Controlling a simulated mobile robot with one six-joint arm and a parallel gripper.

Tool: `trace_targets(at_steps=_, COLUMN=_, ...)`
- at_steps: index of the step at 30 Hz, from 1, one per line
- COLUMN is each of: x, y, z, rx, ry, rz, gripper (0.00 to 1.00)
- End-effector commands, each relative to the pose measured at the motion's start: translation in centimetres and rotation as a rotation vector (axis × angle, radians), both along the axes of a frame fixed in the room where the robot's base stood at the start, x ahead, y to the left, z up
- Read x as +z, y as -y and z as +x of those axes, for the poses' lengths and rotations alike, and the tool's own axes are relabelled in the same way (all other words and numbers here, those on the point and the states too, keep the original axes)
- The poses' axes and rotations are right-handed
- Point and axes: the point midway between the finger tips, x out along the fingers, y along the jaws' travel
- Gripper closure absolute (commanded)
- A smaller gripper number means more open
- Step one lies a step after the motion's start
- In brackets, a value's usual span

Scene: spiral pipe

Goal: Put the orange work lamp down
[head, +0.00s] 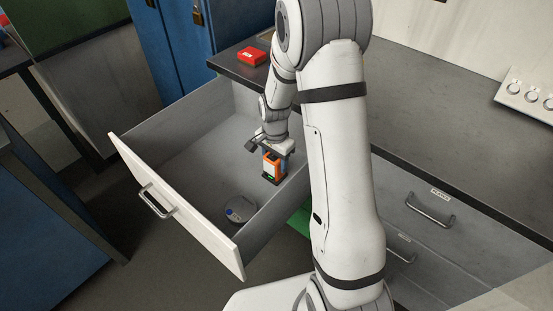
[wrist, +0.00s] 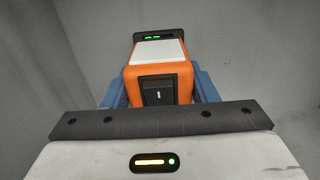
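The orange work lamp (head: 271,167) is a small orange and black block inside the open grey drawer (head: 190,140). My gripper (head: 272,163) points down into the drawer with its blue fingers on either side of the lamp. In the wrist view the lamp (wrist: 158,75) shows its orange body, a pale panel, a black switch and green lights at its far end. The blue fingers (wrist: 160,92) flank it closely and appear shut on it. Whether the lamp's underside touches the drawer floor is hard to tell.
A round grey device (head: 240,209) lies on the drawer floor near the front right corner. The drawer's white front (head: 180,207) has a metal handle. A red box (head: 252,56) sits on the dark countertop (head: 450,110). The left part of the drawer floor is clear.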

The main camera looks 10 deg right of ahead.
Motion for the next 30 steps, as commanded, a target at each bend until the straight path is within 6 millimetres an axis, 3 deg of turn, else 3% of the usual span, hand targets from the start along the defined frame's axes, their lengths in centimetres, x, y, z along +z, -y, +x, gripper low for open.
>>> trace_targets(at_steps=8, x=0.0, y=0.0, z=0.0, rx=-0.001, ry=0.000, rz=0.000, gripper=0.26)
trace_targets(at_steps=17, x=0.4, y=0.0, z=0.0, rx=-0.001, ry=0.000, rz=0.000, gripper=0.26)
trace_targets(at_steps=20, x=1.5, y=0.1, z=0.1, rx=-0.001, ry=0.004, rz=0.000, gripper=0.26)
trace_targets(at_steps=30, x=8.7, y=0.1, z=0.1, rx=-0.001, ry=0.005, rz=0.000, gripper=0.26)
